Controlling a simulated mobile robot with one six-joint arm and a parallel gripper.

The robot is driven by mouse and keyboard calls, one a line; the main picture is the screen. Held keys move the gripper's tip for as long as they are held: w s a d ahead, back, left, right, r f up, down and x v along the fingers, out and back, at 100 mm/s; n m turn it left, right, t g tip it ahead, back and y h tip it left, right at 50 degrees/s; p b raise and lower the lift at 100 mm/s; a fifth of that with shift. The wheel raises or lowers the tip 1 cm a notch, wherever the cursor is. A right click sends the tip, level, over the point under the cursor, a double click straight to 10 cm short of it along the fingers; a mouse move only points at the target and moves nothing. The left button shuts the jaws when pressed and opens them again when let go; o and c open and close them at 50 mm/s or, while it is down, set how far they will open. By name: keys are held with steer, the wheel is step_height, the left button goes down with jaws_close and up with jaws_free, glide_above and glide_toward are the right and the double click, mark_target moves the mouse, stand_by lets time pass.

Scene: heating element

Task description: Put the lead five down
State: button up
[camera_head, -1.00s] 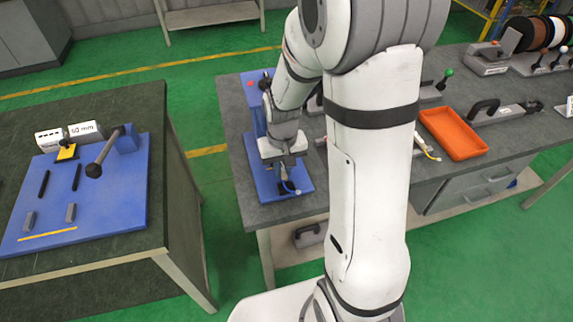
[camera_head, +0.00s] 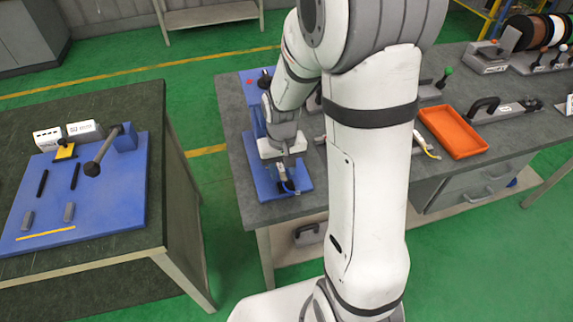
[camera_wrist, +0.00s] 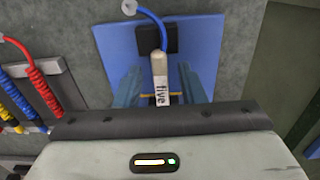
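The lead five, a pale plug with the printed label "five" (camera_wrist: 161,90) and a blue wire, shows in the wrist view. It lies over a blue plate (camera_wrist: 107,45) with a black block (camera_wrist: 143,39) behind its wire end. My gripper (camera_wrist: 160,88) has its two bluish fingers apart, one on each side of the plug, with gaps visible between. The lower end of the plug is hidden by the gripper body. In the head view my gripper (camera_head: 286,178) points down over the near end of the blue fixture (camera_head: 304,178) on the grey bench.
Red, yellow and blue coiled leads (camera_wrist: 40,88) stand at the left in the wrist view. An orange tray (camera_head: 453,132) is on the bench right of my arm. A separate table at left holds a blue board (camera_head: 115,200) with a lever.

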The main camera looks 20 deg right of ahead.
steer(key=shift+r+p, duration=0.55)
steer(key=shift+r, duration=0.05)
step_height(320, 180, up, 11)
steer(key=s+d+r+t, duration=0.1)
steer(key=s+r+t, duration=0.2)
steer(key=s, duration=1.1)
step_height(320, 180, up, 2)
steer(key=shift+d+r+b, duration=0.1)
steer(key=shift+d+b, duration=0.1)
steer(key=shift+b, duration=0.1)
steer(key=shift+s, duration=0.1)
